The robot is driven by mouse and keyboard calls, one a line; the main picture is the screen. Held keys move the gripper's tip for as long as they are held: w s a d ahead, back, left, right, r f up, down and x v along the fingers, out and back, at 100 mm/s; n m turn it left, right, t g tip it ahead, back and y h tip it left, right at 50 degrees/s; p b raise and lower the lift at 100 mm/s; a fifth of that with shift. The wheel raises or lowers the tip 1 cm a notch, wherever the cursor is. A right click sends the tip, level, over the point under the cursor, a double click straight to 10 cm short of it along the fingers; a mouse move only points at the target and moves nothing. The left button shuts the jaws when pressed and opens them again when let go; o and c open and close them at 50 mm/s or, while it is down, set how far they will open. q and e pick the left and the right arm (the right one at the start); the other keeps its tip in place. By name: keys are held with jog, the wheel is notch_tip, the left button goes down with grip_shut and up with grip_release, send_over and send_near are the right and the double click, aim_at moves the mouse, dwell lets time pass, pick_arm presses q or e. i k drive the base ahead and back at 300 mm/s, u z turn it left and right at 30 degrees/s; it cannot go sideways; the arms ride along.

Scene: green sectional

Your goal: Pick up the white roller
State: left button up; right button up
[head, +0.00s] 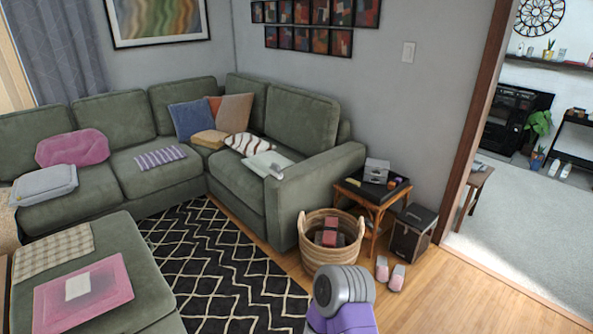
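I cannot make out a white roller for certain anywhere in the head view. A small pale object lies by the folded light cloth (268,163) on the right seat of the green sectional (240,178), too small to identify. A small whitish square (78,287) lies on the pink flat item on the ottoman. Small items in the dark tray (351,187) on the side table are too small to name. A grey and purple part of my own arm shows at the bottom centre. Neither gripper's fingers are in view.
A wicker basket (306,255) with reddish and dark things stands before the wooden side table (372,216). A dark box (411,233) and pink slippers (390,274) are on the floor beside it. The patterned rug (215,262) and wooden floor at right (450,295) are clear.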

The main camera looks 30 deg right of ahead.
aim_at(275, 168)
jog(key=z, duration=1)
jog(key=i, duration=1.3)
jog(key=z, duration=0.25)
jog(key=i, duration=1.5)
jog(key=u, duration=0.9)
